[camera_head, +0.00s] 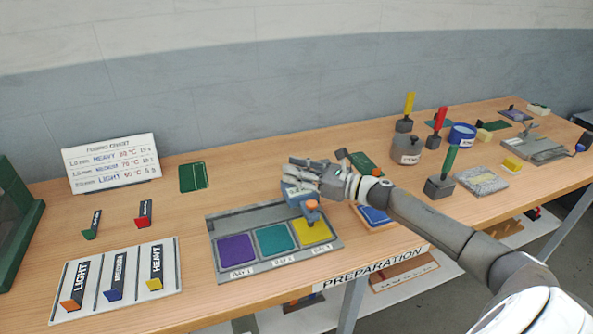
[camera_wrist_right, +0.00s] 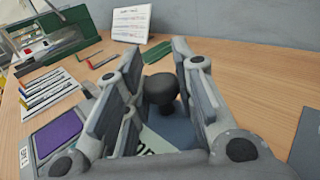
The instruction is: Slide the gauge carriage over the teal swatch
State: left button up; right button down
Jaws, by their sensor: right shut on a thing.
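The swatch board (camera_head: 334,243) lies near the table's front edge. It holds a purple swatch (camera_head: 235,249), a teal swatch (camera_head: 273,239) and a yellow swatch (camera_head: 318,232), left to right. The blue gauge carriage (camera_head: 291,191) is at the board's back rail, with its orange-tipped part (camera_head: 311,205) over the upper part of the yellow swatch. My right gripper (camera_head: 312,174) is above the carriage and shut on its dark knob (camera_wrist_right: 161,89), which stands between the fingers in the wrist view. The purple swatch also shows there (camera_wrist_right: 58,134); the fingers hide the teal one. My left gripper is out of view.
A board with LIGHT, MEDIUM and HEAVY slots (camera_head: 136,288) lies at left, before a white chart (camera_head: 112,164). A green mat (camera_head: 193,177) lies behind the swatch board. A blue pad (camera_head: 374,215) lies close to its right. Upright tools and a jar (camera_head: 406,150) stand further right.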

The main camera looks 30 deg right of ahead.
aim_at(304, 207)
jog(key=w+a, duration=0.2)
jog(key=a, duration=0.7)
jog(key=shift+p, duration=0.3)
jog(key=shift+w, duration=0.1)
jog(key=c, duration=1.2)
grip_release()
jog(key=shift+c, duration=0.2)
jog(key=shift+v, duration=6)
